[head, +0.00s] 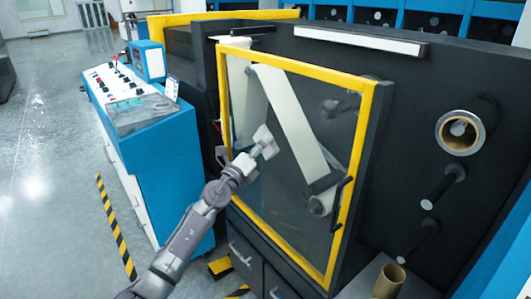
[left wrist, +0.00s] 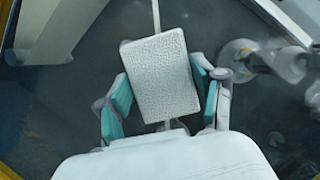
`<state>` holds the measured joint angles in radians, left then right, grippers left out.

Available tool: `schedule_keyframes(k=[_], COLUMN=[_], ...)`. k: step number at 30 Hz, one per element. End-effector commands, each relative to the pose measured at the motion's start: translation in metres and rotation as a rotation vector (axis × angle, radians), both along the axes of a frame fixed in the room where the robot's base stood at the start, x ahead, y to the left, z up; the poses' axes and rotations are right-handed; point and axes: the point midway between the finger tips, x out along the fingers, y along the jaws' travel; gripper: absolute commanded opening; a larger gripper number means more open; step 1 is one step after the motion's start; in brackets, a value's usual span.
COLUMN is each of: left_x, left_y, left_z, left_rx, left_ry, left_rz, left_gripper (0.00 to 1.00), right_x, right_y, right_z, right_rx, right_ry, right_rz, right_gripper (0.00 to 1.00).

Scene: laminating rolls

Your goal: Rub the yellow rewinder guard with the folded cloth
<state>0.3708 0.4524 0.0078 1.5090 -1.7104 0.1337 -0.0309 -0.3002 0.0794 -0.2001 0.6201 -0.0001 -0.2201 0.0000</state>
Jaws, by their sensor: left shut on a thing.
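The yellow rewinder guard (head: 222,112) is a yellow frame around a clear pane on the dark machine, in the middle of the head view. My left gripper (head: 257,150) is in front of the pane, inside the frame's left half. It is shut on the white folded cloth (head: 264,138). In the left wrist view the textured cloth (left wrist: 162,78) sits between the teal-padded fingers of the gripper (left wrist: 165,100), in front of the pane. I cannot tell whether the cloth touches the pane. My right gripper is not in view.
A blue control cabinet (head: 150,165) stands to the left of the guard. The guard has a black handle (head: 342,200) on its right side. A roll core (head: 460,132) sits on a spindle at the right, and a brown tube (head: 389,281) stands at the lower right.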

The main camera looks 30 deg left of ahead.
Motion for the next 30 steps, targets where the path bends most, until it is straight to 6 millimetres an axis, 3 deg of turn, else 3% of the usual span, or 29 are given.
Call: schedule_keyframes(k=[16,21,30], left_x=[0.014,0.02,0.02], left_y=[0.031,0.043,0.045], left_z=[-0.003,-0.003,0.012], left_rx=[0.002,0.001,0.001], left_ry=[-0.002,-0.001,0.0], left_rz=[0.001,0.0,-0.002], left_gripper=[0.4,0.4,0.4], right_x=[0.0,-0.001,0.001], right_y=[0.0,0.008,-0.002], right_z=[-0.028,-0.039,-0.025], right_rx=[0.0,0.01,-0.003], right_ry=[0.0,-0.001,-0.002], right_rz=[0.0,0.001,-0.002], right_gripper=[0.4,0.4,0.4])
